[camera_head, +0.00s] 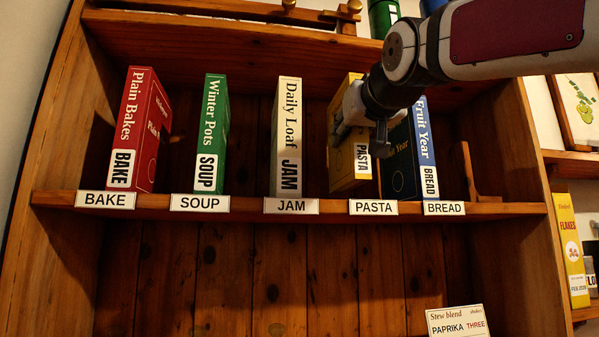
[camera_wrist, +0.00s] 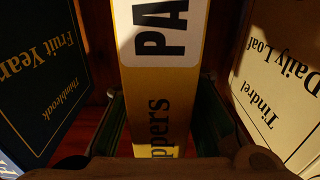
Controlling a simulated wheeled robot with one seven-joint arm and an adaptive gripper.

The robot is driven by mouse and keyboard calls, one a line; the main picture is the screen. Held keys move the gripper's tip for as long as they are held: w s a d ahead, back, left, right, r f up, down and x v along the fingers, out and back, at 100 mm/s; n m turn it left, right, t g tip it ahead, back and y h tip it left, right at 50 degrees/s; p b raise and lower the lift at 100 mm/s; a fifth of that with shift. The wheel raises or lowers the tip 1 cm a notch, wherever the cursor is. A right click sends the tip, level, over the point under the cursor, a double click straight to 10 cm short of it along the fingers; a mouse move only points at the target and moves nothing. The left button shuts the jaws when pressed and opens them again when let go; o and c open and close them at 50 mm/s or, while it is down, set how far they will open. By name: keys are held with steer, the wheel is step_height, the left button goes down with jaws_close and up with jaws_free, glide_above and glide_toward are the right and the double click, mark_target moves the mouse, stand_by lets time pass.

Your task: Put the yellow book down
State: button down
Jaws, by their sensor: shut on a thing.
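The yellow book (camera_head: 344,166) with a "PASTA" label on its spine stands upright on the pine shelf, above the "PASTA" shelf tag (camera_head: 373,207). It is between the cream "Daily Loaf" book and the blue "Fruit Year" book. My gripper (camera_head: 366,128) is shut on the yellow book from the front and hides part of its spine. In the wrist view the yellow spine (camera_wrist: 160,90) runs between my two fingers, one on each side. Whether the book's bottom touches the shelf board is hard to tell.
The cream book (camera_head: 287,140) stands left of it, the blue book (camera_head: 424,150) close on its right. A green book (camera_head: 212,130) and a red book (camera_head: 138,130) stand further left. A wooden bookend (camera_head: 470,175) is at the right. The shelf's front edge (camera_head: 240,205) carries tags.

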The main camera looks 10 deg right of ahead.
steer(key=shift+s+f, duration=0.15)
steer(key=shift+f, duration=1.5)
steer(key=shift+f, duration=0.15)
steer(key=c, duration=1.3)
jaws_free()
steer(key=shift+f, duration=0.1)
steer(key=shift+r, duration=0.25)
steer(key=s+b, duration=0.1)
steer(key=s, duration=1.1)
steer(key=shift+f+b, duration=0.1)
steer(key=shift+b, duration=0.3)
